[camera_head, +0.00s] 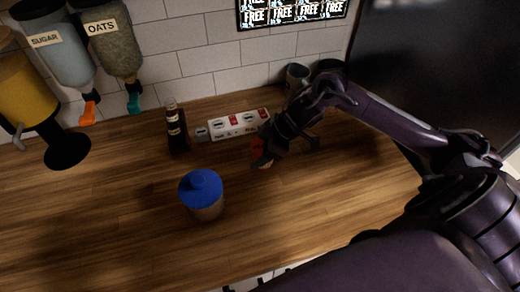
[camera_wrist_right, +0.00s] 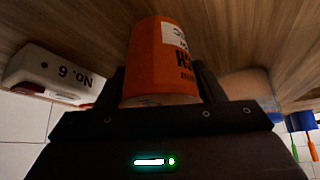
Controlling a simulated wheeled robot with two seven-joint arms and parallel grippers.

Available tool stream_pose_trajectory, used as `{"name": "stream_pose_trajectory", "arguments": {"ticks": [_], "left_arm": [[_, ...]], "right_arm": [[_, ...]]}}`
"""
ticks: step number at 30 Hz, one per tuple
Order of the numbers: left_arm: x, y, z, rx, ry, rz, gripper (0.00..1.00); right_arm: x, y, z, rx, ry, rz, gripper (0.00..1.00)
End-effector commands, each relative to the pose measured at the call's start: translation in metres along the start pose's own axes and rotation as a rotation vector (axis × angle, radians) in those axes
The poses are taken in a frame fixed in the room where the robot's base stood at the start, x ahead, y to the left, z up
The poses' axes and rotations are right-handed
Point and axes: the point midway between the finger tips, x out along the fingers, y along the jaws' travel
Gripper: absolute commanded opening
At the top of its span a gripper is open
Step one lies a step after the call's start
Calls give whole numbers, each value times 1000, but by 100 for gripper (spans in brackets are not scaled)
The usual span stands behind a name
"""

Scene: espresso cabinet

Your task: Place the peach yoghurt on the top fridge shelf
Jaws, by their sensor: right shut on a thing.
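An orange tub with dark lettering and a white label (camera_wrist_right: 160,60), which I take to be the peach yoghurt, stands between the fingers of my right gripper (camera_wrist_right: 160,95) in the right wrist view. In the head view my right gripper (camera_head: 270,150) is low over the wooden counter, shut on the tub, and only a little orange (camera_head: 257,146) shows beside it. I cannot tell whether the tub touches the counter. No fridge shelf is visible. My left gripper is not in view.
A white socket strip (camera_head: 232,126) and a dark bottle (camera_head: 177,130) stand behind. A blue-lidded container (camera_head: 203,193) is to the left. A dark cup (camera_head: 296,76) is near the wall, and a large dark panel (camera_head: 435,60) rises at right. The front left counter (camera_head: 110,215) is clear.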

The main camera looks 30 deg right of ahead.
Motion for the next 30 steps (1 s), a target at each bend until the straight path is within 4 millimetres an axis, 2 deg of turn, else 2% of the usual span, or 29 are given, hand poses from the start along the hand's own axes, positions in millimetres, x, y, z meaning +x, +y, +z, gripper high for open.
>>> {"name": "stream_pose_trajectory", "arguments": {"ticks": [11,12,16,25,30], "left_arm": [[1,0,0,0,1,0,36],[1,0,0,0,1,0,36],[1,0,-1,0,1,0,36],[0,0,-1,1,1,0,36],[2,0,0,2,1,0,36]], "right_arm": [[4,0,2,-1,0,1,36],[3,0,2,-1,0,0,66],[3,0,2,-1,0,0,83],[2,0,1,-1,0,1,84],[-13,1,2,-3,-2,4,84]]}}
